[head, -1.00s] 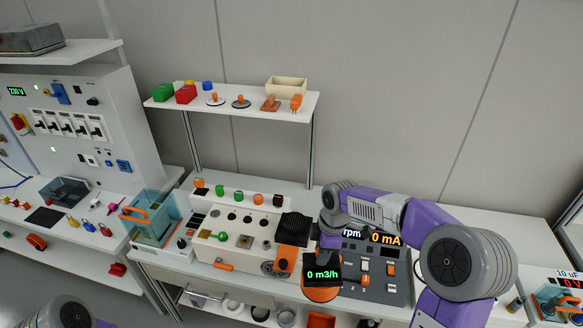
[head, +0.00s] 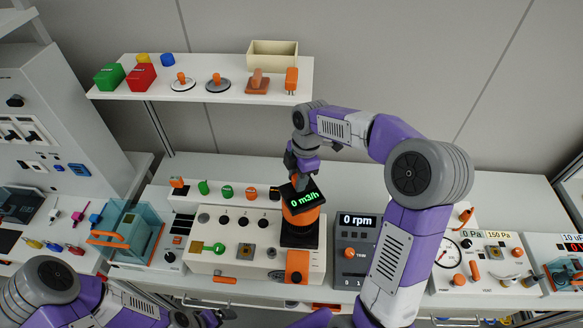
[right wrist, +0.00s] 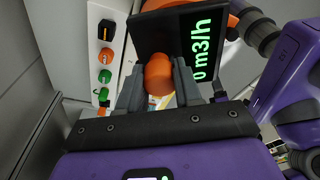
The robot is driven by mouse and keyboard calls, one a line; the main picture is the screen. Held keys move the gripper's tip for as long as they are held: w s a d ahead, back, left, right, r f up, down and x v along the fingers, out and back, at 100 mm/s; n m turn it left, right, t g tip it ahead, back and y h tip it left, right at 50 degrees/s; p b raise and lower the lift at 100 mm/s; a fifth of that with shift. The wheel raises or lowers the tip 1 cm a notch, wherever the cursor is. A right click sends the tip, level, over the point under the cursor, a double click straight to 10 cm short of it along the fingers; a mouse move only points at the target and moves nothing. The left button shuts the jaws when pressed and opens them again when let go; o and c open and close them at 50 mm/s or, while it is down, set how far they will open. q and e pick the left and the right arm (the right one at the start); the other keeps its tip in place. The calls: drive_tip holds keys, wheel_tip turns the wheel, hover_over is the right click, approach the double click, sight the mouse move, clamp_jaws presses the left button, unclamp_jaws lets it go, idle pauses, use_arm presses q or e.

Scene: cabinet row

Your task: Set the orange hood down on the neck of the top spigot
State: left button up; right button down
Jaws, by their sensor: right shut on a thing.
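My right gripper (head: 297,180) is in the head view, behind the tilted black display that reads 0 m3/h. In the right wrist view its two grey fingers (right wrist: 158,92) are shut on a rounded orange piece, which I take for the orange hood (right wrist: 158,74).
The display (head: 303,200) stands close to my right gripper. A row of coloured knobs (head: 228,191) runs to its left, behind the cream panel (head: 208,262). A grey 0 rpm panel (head: 357,245) stands to the right.

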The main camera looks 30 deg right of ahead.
drive_tip(key=shift+s+f, duration=0.25)
drive_tip(key=shift+f+b, duration=0.25)
drive_tip(key=shift+b, duration=0.2)
wheel_tip(320, 180, down, 4)
drive_tip(key=b, duration=0.3)
drive_tip(key=shift+f+b, duration=0.15)
drive_tip(key=shift+b, duration=0.15)
wheel_tip(320, 180, down, 4)
drive_tip(key=shift+w+r+b, duration=0.1)
drive_tip(key=shift+w+b, duration=0.05)
drive_tip(key=shift+b, duration=0.95)
drive_tip(key=shift+f, duration=0.2)
drive_tip(key=c, duration=0.7)
unclamp_jaws()
